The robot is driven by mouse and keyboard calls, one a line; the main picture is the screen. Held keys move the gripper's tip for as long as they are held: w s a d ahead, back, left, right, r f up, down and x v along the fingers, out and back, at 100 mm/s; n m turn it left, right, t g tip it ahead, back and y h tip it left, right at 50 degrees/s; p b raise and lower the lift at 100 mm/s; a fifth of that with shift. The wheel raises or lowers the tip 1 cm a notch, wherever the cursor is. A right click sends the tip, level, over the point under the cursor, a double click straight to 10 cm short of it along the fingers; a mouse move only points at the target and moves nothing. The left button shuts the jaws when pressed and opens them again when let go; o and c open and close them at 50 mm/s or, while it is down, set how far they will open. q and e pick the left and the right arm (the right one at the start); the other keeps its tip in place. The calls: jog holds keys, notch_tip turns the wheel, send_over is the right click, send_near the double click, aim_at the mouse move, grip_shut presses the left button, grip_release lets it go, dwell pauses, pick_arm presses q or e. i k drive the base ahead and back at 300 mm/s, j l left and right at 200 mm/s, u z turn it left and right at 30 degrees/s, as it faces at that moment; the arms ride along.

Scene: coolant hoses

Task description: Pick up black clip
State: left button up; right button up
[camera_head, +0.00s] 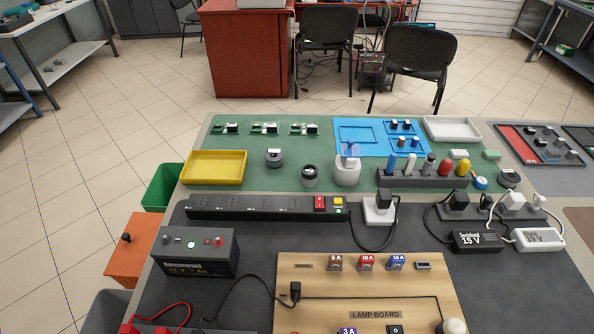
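No part is plainly recognisable as the black clip. A small black connector (295,291) sits on the left part of the wooden lamp board (375,265). A thin black cable (249,276) curves from the connector side down to the left. A red cable (172,307) lies at the bottom left, by a dark device cut off by the lower edge. A black battery box (195,252) with a grey top stands left of the lamp board. Neither of my grippers is in view.
A long black power strip (262,208) with a red switch crosses behind the lamp board. A green mat (225,142) behind it carries a yellow tray (214,168), a blue tray (358,135) and a spray bottle (347,172). Adapters (477,241) stand at the right.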

aim_at(295, 287)
jog(key=l+u, duration=0.95)
jog(key=k, duration=0.35)
jog(key=j, duration=1.3)
jog(key=i+u, duration=0.05)
